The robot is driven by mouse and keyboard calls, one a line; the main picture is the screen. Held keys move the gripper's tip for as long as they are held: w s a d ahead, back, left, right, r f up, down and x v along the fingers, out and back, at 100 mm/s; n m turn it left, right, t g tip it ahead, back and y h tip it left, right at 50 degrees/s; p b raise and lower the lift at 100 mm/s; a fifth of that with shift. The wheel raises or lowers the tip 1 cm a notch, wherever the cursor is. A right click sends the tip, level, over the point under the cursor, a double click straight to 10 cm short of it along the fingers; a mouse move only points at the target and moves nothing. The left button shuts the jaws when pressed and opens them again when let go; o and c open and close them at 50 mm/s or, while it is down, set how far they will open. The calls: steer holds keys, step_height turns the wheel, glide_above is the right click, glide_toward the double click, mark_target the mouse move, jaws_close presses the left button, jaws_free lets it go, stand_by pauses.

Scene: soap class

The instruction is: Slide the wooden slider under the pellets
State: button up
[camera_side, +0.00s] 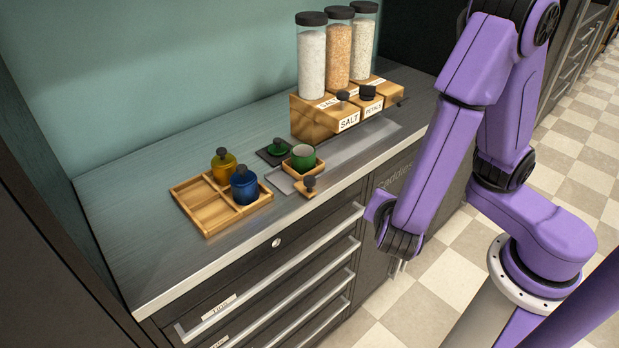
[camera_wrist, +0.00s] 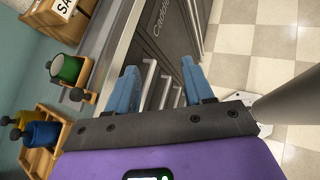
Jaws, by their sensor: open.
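The wooden slider (camera_side: 316,172) is a small square tray with a dark-knobbed handle, on a metal strip on the counter. An open green cup (camera_side: 303,157) stands in it. Both show at left in the wrist view, the slider (camera_wrist: 88,97) holding the cup (camera_wrist: 67,69). The wooden dispenser (camera_side: 311,121) behind carries three clear jars; I read SALT and what looks like PETALS, but cannot tell which jar holds pellets. My gripper (camera_wrist: 160,82) is open and empty, in front of the drawers and apart from the slider. In the side view its fingers (camera_side: 398,266) are mostly hidden.
A divided wooden tray (camera_side: 205,218) holds a yellow jar (camera_side: 224,167) and a blue jar (camera_side: 244,185). A green lid (camera_side: 277,147) lies on a dark square behind the slider. The metal strip (camera_side: 350,145) is bare between slider and dispenser. Drawer handles stick out below the counter.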

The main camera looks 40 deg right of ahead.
mark_target(312, 182)
steer(key=w+a+f+n+t+y, duration=0.3)
steer(key=a+n+t, duration=0.7)
steer(key=a, duration=0.1)
steer(key=x, duration=1.7)
steer(key=shift+d, duration=0.1)
steer(key=shift+s, duration=0.1)
jaws_close()
